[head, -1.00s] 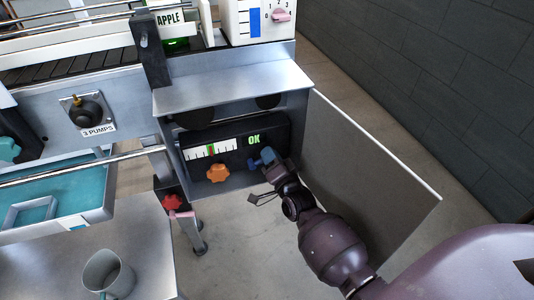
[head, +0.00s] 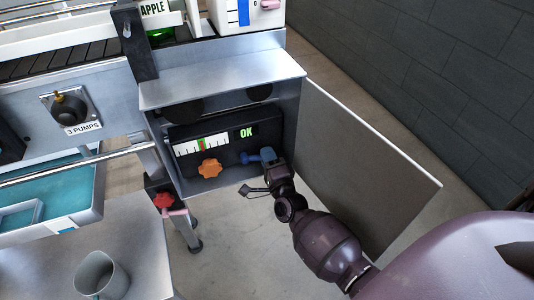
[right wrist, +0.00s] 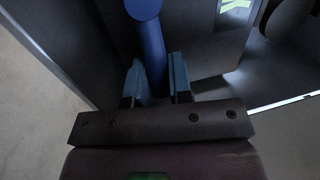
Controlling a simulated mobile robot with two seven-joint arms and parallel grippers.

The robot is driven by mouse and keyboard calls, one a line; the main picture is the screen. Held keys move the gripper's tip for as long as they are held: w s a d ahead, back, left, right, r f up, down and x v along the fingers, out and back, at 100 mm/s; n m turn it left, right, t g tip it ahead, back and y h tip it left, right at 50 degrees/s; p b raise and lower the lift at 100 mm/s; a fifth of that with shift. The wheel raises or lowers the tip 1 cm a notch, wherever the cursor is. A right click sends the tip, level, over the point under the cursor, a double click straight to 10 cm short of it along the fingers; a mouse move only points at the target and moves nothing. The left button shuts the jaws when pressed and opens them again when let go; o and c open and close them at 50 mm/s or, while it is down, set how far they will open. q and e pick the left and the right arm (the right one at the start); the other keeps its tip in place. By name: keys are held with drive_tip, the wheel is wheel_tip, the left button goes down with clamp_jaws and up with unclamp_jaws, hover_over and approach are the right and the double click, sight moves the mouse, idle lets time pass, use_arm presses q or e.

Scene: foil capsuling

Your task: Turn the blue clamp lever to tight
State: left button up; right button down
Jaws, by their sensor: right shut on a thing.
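The blue clamp lever (head: 252,157) is on the black panel (head: 266,135) inside the open cabinet, to the right of an orange knob. It points right, roughly level, in the head view. My right gripper (head: 271,160) is at its right end. In the right wrist view the blue lever (right wrist: 152,48) runs between the two fingers (right wrist: 155,80), which are shut on it. The fingers hide part of the handle. My left gripper is not in view.
The orange knob (head: 209,168) sits under a white gauge (head: 202,147) and a green "OK" display (head: 246,132). The open cabinet door (head: 355,155) stands close to the right of my right arm. A red knob (head: 163,200) and a grey mug (head: 100,275) are at lower left.

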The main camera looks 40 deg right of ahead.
drive_tip(key=shift+w, duration=0.1)
idle(0.3)
drive_tip(key=c, duration=1.1)
unclamp_jaws()
drive_tip(key=shift+a, duration=0.1)
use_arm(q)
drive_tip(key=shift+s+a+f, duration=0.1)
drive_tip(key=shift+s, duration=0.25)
use_arm(e)
drive_tip(key=shift+o, duration=0.3)
wheel_tip(320, 180, up, 4)
drive_tip(key=shift+w+r+p, duration=0.1)
drive_tip(key=shift+p, duration=0.75)
wheel_tip(320, 180, up, 10)
drive_tip(key=p, duration=0.4)
drive_tip(key=shift+r, duration=0.15)
wheel_tip(320, 180, up, 6)
drive_tip(key=p, duration=0.2)
hover_over(263, 137)
drive_tip(key=r+v, duration=0.1)
drive_tip(key=v, duration=0.2)
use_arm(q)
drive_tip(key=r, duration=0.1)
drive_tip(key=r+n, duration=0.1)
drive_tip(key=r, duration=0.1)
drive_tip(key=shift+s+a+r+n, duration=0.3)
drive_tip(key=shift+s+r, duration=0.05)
use_arm(e)
drive_tip(key=shift+a+f, duration=0.1)
drive_tip(key=shift+f, duration=0.3)
